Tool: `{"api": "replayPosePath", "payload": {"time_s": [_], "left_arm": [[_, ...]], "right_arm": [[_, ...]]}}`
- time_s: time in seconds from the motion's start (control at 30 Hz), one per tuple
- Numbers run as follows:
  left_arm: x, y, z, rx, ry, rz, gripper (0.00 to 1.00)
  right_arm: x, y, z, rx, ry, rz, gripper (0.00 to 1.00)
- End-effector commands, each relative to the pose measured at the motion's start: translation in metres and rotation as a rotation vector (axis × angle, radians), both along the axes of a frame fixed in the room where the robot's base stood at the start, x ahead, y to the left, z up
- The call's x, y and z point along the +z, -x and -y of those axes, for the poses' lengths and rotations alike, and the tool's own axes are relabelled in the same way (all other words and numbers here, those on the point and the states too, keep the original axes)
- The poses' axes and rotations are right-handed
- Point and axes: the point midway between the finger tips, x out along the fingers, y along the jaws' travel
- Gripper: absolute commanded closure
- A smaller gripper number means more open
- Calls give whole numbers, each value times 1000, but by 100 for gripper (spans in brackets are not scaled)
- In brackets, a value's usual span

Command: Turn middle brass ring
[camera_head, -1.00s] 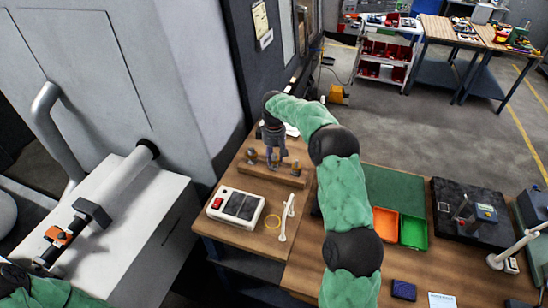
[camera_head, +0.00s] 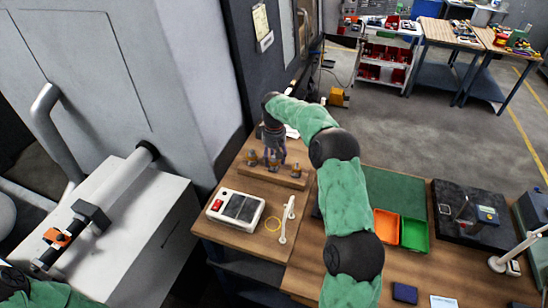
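A wooden strip (camera_head: 235,174) lies near the back left of the wooden bench and carries small brass fittings in a row. The left brass ring (camera_head: 252,158) and the right brass ring (camera_head: 296,170) stand clear. The middle brass ring (camera_head: 274,164) shows just below my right gripper (camera_head: 274,158), which points down at it. The fingers partly hide this ring, and I cannot tell whether they touch or grip it. My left arm shows only at the bottom left corner; its gripper is out of view.
Orange (camera_head: 386,224) and green (camera_head: 414,235) trays sit right of my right arm. A large grey machine (camera_head: 190,70) stands left.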

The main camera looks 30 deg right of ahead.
Motion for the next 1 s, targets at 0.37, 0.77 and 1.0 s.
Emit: {"api": "replayPosePath", "payload": {"time_s": [0.37, 0.77, 1.0], "left_arm": [[0, 0, 0, 0, 0, 0, 42], [0, 0, 0, 0, 0, 0, 42], [0, 0, 0, 0, 0, 0, 42]], "right_arm": [[2, 0, 0, 1, 0, -1, 36], [66, -1, 0, 1, 1, 3, 36], [104, 0, 0, 1, 1, 1, 36]]}}
